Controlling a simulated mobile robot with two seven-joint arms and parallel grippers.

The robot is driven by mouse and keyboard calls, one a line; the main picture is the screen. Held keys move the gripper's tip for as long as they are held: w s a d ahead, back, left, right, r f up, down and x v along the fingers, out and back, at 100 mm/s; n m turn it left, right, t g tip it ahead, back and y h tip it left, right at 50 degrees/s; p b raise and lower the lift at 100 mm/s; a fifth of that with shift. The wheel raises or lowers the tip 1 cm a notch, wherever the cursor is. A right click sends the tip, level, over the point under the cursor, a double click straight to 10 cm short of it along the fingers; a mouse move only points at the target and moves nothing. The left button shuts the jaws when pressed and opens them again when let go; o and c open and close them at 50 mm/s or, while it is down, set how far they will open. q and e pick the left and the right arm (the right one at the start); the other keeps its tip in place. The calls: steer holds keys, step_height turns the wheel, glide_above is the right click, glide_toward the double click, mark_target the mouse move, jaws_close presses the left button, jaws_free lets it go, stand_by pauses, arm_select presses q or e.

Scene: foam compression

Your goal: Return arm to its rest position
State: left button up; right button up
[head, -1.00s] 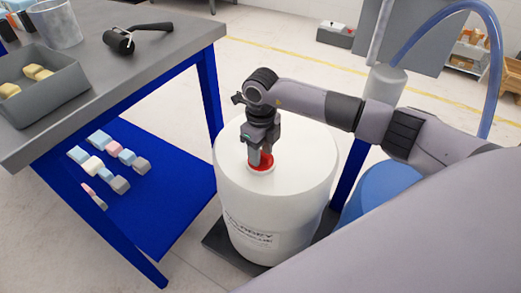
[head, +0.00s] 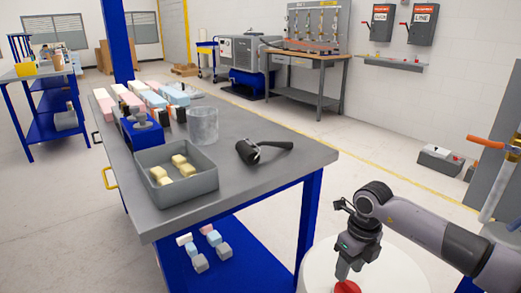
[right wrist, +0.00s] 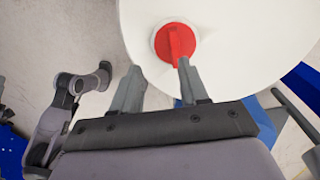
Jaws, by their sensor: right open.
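My right gripper (head: 347,268) is at the lower right of the head view, just above the red knob (head: 347,286) on top of the white drum (head: 395,272). In the right wrist view its two fingers (right wrist: 158,72) are spread with nothing between them. The red knob (right wrist: 174,42) sits in a pale ring on the white drum top (right wrist: 250,35), beyond the fingertips. One fingertip looks close to the knob; I cannot tell whether they touch. My left gripper does not show in the head view.
A grey-topped workbench (head: 275,175) with blue legs stands left of my arm. It holds a grey bin (head: 190,187) with yellow blocks, a clear beaker (head: 203,126), a black tool (head: 262,150) and foam blocks. Open floor (head: 385,150) lies behind the drum.

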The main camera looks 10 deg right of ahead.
steer(key=s+a+m+y+p, duration=0.1)
steer(key=s+a+y, duration=0.35)
steer(key=a, duration=0.45)
steer(key=s+a+y+p, duration=0.1)
steer(key=s+a+y, duration=0.2)
steer(key=a+y, duration=0.5)
steer(key=s+a+r+m+t+y+p, duration=0.2)
steer(key=a+r+m+t+y+p, duration=0.15)
steer(key=a+r+m+t, duration=0.45)
steer(key=d+f+m+t+h+p, duration=0.2)
steer(key=d+m+t+h, duration=0.75)
steer(key=m, duration=0.95)
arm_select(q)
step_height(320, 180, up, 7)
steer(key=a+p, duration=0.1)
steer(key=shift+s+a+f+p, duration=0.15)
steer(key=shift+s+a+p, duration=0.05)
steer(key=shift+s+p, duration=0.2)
arm_select(e)
steer(key=s+d+f+m+g+h, duration=0.5)
steer(key=s+d+f+m+g, duration=0.2)
steer(key=s+d+f+m, duration=0.2)
steer(key=s+f+m, duration=0.1)
steer(key=s+f, duration=0.1)
steer(key=s, duration=0.1)
steer(key=shift+d, duration=0.4)
